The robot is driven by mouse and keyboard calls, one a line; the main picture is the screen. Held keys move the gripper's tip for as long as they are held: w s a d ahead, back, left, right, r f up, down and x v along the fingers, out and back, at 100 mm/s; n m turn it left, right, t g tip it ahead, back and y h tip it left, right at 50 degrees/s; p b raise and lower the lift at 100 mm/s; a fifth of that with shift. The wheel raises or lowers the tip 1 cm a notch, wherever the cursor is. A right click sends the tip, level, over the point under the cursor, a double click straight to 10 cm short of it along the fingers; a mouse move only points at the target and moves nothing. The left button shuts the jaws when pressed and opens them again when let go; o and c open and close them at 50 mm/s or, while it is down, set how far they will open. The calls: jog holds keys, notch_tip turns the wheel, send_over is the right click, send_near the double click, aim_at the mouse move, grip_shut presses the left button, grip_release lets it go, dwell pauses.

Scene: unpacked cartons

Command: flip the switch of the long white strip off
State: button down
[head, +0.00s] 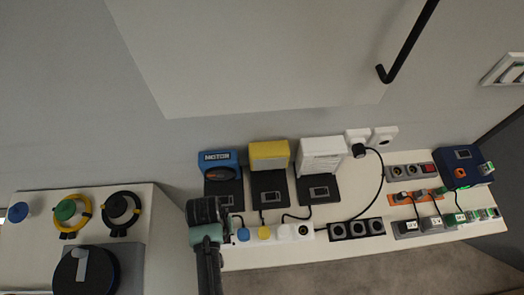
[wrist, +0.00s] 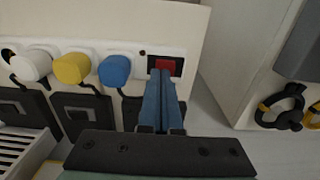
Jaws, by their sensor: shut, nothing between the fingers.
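The long white strip (head: 309,231) lies along the front of the bench, with a blue plug (head: 243,234), a yellow plug (head: 264,232) and a white plug (head: 286,231) in it. In the wrist view, its red switch (wrist: 165,64) sits in a black frame at the right end of the strip (wrist: 135,48). My gripper (wrist: 161,74) is shut and empty, its blue fingertips at the switch's lower edge and overlapping it. I cannot tell whether they touch it or which way the rocker tilts. In the head view, my arm hides the switch.
To the right are a black strip (head: 357,229), a grey strip with a red switch (head: 409,171) and an orange strip (head: 406,197). Behind stand blue, yellow and white boxes. A bench at left holds cable reels (head: 122,206), with a gap between the benches.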

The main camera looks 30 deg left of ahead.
notch_tip(320, 180, up, 5)
jog(key=p, duration=0.5)
dwell(0.6)
